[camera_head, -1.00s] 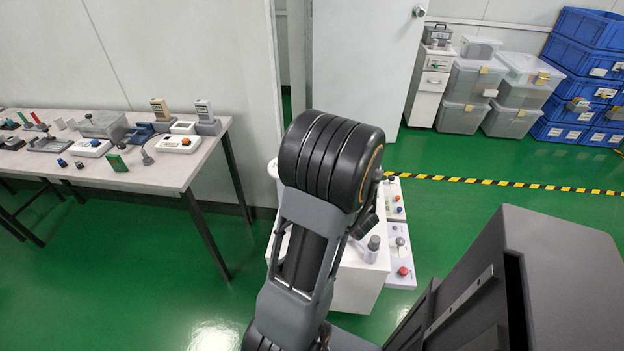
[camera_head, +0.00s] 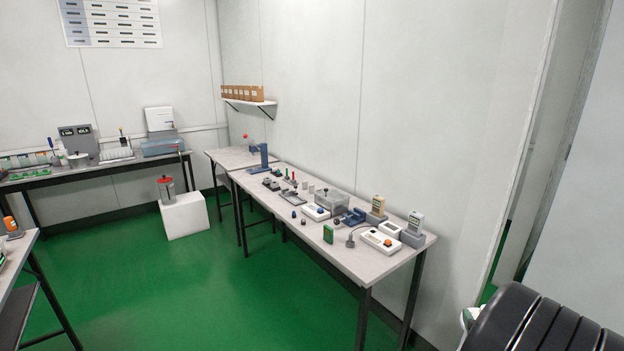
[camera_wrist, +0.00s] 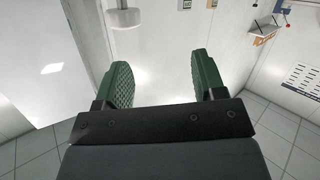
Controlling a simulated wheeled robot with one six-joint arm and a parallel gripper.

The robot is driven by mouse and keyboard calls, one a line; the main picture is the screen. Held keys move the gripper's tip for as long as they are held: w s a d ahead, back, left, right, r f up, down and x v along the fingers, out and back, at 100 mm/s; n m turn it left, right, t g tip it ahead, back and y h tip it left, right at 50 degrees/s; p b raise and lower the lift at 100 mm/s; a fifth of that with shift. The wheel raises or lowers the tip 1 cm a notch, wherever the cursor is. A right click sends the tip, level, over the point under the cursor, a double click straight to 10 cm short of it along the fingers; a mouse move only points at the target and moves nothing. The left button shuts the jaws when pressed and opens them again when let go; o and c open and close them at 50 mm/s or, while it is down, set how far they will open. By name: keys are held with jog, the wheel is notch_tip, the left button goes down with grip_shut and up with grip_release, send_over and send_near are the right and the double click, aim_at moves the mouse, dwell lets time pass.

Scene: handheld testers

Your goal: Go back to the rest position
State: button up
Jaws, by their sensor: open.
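My gripper (camera_wrist: 161,85) shows in the wrist view with its two green fingers spread apart. Nothing is between them; behind them is a pale wall.
A long table (camera_head: 352,262) with several testers stands along the wall, and a second bench (camera_head: 100,171) stands at the back left. A white box (camera_head: 184,216) sits on the floor. A table edge (camera_head: 16,262) is at the left. The green floor (camera_head: 185,290) between is clear.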

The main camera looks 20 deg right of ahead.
jog(key=w+a+r+n+g+y+p, duration=0.1)
jog(key=w+a+r+g+p, duration=0.15)
jog(key=w+a+r, duration=0.35)
jog(key=w+a+r+g+y+p, duration=0.1)
jog(key=w+a+r+g+p, duration=0.15)
jog(key=a, duration=0.55)
jog(key=s+a+r+n+g+y+p, duration=0.1)
jog(key=s+a+r+g+y+p, duration=0.1)
jog(key=a, duration=0.9)
jog(key=s+a+r+n+g+y+p, duration=0.2)
jog(key=s+a+r+y+p, duration=0.1)
jog(key=a, duration=0.9)
jog(key=shift+s+r+n+y, duration=0.3)
jog(key=shift+s+y, duration=0.35)
jog(key=shift+y, duration=0.05)
jog(key=shift+c, duration=0.5)
